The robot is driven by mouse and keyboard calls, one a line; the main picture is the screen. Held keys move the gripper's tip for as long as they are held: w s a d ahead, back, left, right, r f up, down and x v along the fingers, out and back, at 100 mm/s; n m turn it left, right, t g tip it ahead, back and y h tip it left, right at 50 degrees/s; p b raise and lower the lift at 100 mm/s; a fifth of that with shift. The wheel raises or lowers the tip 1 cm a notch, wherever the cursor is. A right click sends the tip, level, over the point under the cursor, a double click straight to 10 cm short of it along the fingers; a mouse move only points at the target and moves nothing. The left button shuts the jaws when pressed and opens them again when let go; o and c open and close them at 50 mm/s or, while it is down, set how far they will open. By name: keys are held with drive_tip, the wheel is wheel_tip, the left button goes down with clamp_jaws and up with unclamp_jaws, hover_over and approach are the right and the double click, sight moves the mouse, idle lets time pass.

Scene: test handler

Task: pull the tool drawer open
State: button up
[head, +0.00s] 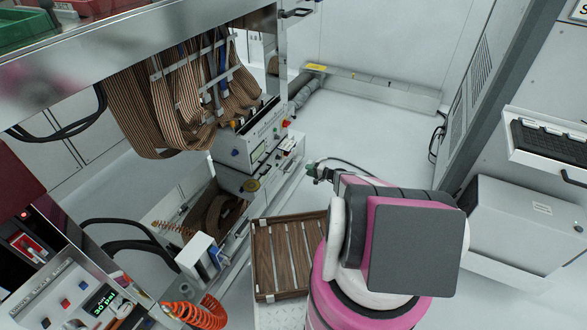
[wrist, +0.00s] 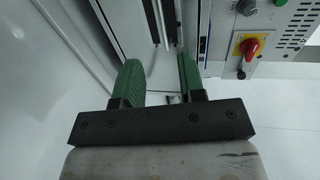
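A pale panel edge with dark slots lies beyond the fingertips. No front that I can surely call the tool drawer shows. A dark bar handle (head: 297,13) sits high on the machine frame, away from my gripper. No handle shows between the fingers.
A slatted wooden pallet (head: 262,258) lies left of my arm. Ribbon cables (head: 165,105) hang at upper left, and an orange coiled hose (head: 205,316) is at lower left. A grey box (head: 515,225) and a keyboard shelf (head: 548,142) stand right. A red rotary switch (wrist: 250,48) is near my gripper.

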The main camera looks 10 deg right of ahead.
drive_tip(key=x, duration=1)
drive_tip(key=shift+a, duration=0.2)
clamp_jaws()
